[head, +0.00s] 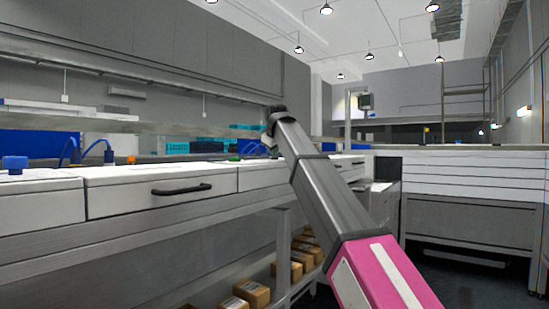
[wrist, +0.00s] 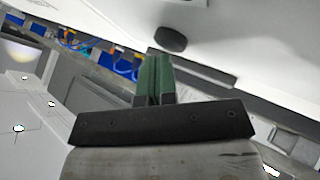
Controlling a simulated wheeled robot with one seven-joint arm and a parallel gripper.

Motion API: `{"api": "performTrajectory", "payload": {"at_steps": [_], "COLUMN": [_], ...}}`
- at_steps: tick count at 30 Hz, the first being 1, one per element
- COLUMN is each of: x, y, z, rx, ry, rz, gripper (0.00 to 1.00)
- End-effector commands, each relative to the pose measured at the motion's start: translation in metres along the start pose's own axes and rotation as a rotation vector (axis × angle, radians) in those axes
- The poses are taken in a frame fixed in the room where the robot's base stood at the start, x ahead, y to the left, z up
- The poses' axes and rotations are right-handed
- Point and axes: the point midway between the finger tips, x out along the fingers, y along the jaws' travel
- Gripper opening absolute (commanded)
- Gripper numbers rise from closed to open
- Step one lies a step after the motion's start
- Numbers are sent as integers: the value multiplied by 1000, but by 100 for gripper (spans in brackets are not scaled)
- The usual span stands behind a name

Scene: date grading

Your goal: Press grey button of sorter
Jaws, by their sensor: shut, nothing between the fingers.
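In the wrist view, my gripper (wrist: 157,60) has its two green fingers together, with nothing between them. I cannot make out the whole sorter in either view.
In the head view, a long white bench with a drawer (head: 160,192) and black handle runs along the left. A blue knob (head: 14,164) stands on it. Cardboard boxes (head: 252,293) lie on a shelf below. Dark floor is open at lower right.

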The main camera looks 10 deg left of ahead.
Motion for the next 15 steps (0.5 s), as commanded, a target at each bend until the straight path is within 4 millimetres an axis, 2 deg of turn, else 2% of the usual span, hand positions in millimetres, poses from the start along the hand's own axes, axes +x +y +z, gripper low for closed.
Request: {"api": "performTrajectory", "payload": {"at_steps": [15], "x": [-11], "y": [8], "z": [-8], "rx": [0], "ry": [-1], "rz": [-1], "gripper": [0]}}
